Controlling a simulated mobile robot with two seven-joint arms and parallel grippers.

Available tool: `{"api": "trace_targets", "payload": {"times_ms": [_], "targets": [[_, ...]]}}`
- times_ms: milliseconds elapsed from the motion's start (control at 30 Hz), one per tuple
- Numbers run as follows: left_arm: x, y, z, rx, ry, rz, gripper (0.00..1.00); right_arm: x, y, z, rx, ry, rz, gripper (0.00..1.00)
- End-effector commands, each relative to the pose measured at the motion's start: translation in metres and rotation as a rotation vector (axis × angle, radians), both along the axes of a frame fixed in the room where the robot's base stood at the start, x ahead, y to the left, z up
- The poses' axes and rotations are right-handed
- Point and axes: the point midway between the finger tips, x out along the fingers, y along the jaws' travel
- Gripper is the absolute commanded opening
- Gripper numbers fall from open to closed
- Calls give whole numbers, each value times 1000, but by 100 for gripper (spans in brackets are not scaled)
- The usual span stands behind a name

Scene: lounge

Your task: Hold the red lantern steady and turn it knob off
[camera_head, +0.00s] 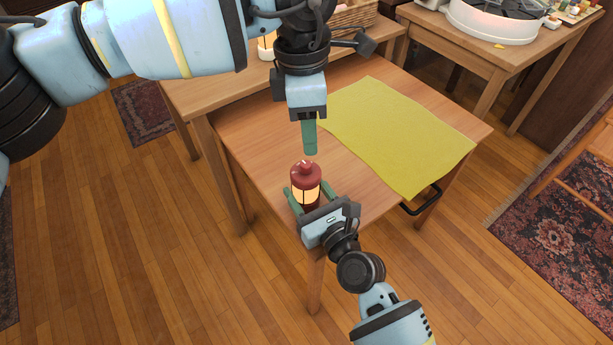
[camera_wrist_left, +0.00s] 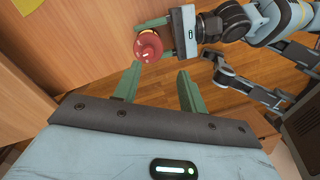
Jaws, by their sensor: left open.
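The red lantern (camera_head: 306,176) stands upright near the front corner of the wooden table, its window glowing yellow. A small rounded red top piece sits above its cap. The lantern also shows from above in the left wrist view (camera_wrist_left: 149,46). My left gripper (camera_head: 309,152) is open and empty, pointing down just above and behind the lantern. In the left wrist view its fingers (camera_wrist_left: 154,88) are spread apart, with the lantern beyond them.
A yellow cloth (camera_head: 395,130) lies on the wooden table (camera_head: 245,125), right of the lantern. A black handle (camera_head: 422,203) sticks out at the table's front edge. A wicker basket (camera_head: 352,14) and another glowing lamp (camera_head: 267,47) stand at the back.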

Motion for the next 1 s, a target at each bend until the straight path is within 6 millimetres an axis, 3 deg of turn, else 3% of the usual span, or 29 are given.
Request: {"api": "trace_targets", "payload": {"times_ms": [200, 467, 667, 800, 1000], "targets": [[-26, -3, -38, -235, 318, 373, 42, 0, 0, 0, 0, 0, -1, 22], [-45, 4, -59, -432, 862, 972, 42, 0, 0, 0, 0, 0, 0, 22], [-41, 29, -69, -459, 1330, 1436, 42, 0, 0, 0, 0, 1, 0, 22], [-30, 57, -78, -417, 1672, 1736, 42, 0, 0, 0, 0, 1, 0, 22], [-18, 98, -95, -308, 2079, 2038, 42, 0, 0, -1, 0, 1, 1, 22]]}}
